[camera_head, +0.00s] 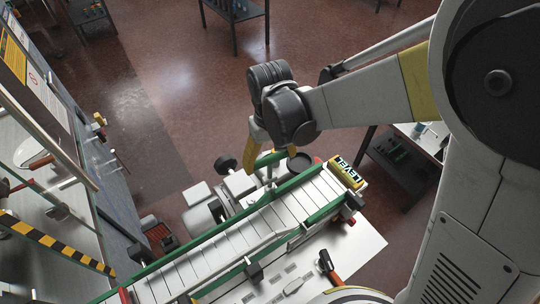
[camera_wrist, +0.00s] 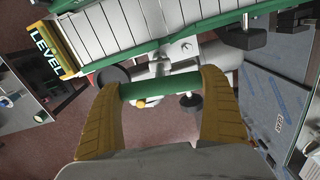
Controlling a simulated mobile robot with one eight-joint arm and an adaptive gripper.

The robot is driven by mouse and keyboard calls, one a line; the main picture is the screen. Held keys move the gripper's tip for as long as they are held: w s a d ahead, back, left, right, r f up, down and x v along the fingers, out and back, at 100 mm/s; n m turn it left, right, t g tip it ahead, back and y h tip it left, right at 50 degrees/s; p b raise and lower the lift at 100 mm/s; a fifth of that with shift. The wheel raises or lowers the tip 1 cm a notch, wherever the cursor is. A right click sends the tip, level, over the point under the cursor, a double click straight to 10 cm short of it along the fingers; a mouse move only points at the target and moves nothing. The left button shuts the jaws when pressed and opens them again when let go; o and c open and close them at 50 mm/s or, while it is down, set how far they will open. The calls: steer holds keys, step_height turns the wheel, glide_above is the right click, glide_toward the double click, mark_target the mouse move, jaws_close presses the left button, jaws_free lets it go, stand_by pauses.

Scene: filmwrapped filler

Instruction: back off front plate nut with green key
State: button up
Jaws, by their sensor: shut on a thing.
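My gripper (camera_head: 260,155) is above the far side of the conveyor, near its right end, with its yellow fingers pointing down. In the wrist view my gripper (camera_wrist: 160,84) is shut on the green key (camera_wrist: 160,88), whose green bar runs straight across between the two fingers. A bit of the green key (camera_head: 268,158) shows beside the finger in the head view. The conveyor (camera_head: 235,236) has pale slats and green side rails; it also shows in the wrist view (camera_wrist: 118,22). I cannot make out the front plate nut or whether the key touches it.
A yellow LEVEL box (camera_head: 346,172) sits at the conveyor's right end. An orange-handled tool (camera_head: 330,268) lies on the pale plate in front. A black disc (camera_wrist: 112,75) and a dark round knob (camera_wrist: 190,100) are near the key. Open floor (camera_head: 160,90) lies beyond the conveyor.

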steer(key=shift+n, duration=0.9)
steer(key=shift+n+b, duration=0.55)
steer(key=shift+n, duration=0.55)
steer(key=shift+s+d+n, duration=0.15)
steer(key=shift+n, duration=0.35)
steer(key=shift+s+d+n+b, duration=0.15)
steer(key=shift+n+b, duration=0.2)
steer(key=shift+n, duration=0.35)
steer(key=shift+m, duration=0.3)
